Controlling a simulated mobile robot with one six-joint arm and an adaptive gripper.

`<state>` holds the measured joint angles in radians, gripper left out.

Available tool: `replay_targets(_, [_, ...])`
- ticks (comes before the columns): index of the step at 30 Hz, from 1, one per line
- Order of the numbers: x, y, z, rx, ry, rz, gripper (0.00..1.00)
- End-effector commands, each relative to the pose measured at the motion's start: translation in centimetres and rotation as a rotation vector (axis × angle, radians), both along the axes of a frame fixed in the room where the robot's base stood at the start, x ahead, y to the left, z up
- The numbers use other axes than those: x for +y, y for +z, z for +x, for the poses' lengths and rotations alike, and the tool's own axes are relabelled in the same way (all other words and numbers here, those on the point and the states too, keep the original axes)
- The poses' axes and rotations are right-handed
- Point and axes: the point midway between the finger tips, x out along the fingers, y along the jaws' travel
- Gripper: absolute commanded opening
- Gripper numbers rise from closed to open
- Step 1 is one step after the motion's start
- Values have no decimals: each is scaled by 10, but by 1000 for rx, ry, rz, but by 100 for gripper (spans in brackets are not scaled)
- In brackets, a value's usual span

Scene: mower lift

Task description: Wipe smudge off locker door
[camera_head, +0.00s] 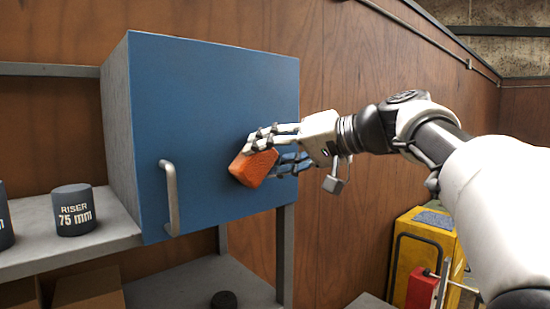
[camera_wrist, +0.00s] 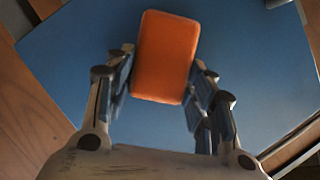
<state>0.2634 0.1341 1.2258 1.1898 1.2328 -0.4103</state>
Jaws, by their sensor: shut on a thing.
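The blue locker door (camera_head: 205,110) is shut, with a grey bar handle (camera_head: 171,198) at its lower left. My gripper (camera_head: 272,150) is shut on an orange sponge block (camera_head: 250,168) in front of the door's lower right part. The sponge sits close to the door face; I cannot tell if it touches. In the wrist view the sponge (camera_wrist: 165,56) is between my fingers, with the blue door (camera_wrist: 75,50) behind it. I see no smudge on the visible door; the area behind the sponge and fingers is hidden.
A dark riser marked 75 mm (camera_head: 74,211) stands on the grey shelf (camera_head: 35,237) left of the locker. A small dark round thing (camera_head: 224,300) is on the lower shelf. A yellow cabinet (camera_head: 424,240) with a red box stands at lower right. A wooden wall is behind.

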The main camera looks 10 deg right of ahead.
Motion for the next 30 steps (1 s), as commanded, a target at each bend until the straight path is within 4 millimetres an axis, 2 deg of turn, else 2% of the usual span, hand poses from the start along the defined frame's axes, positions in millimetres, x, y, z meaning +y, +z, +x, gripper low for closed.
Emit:
replay_targets(12, [27,-1,-18,-2,3,0,30])
replay_targets(20, [34,0,-23,-1,1,1,30])
replay_targets(30, [58,-1,-39,-1,2,0,30])
